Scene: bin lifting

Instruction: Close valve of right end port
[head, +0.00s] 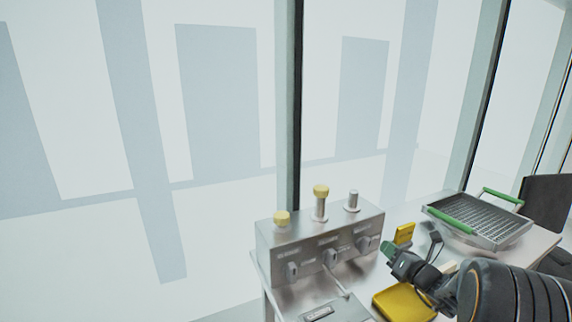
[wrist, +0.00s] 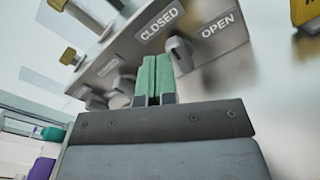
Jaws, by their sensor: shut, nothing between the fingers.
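A grey metal manifold box (head: 318,245) stands on the table with three valve handles along its front. The right end valve handle (head: 363,243) also shows in the wrist view (wrist: 180,52), near a CLOSED label (wrist: 160,18) and an OPEN label (wrist: 217,25). I cannot tell for sure which label it points to. My gripper (head: 388,249) has green fingertips, pressed together and empty. In the wrist view the fingertips (wrist: 154,78) are just beside the right end handle; I cannot tell if they touch it. The middle handle (head: 330,257) and left handle (head: 292,270) are farther left.
Left port (head: 282,218) and middle port (head: 320,203) have yellow tops; the right port (head: 352,201) is bare metal. A yellow tray (head: 404,302) and yellow block (head: 404,233) are near my arm. A green-handled wire basket (head: 480,222) stands at the right back.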

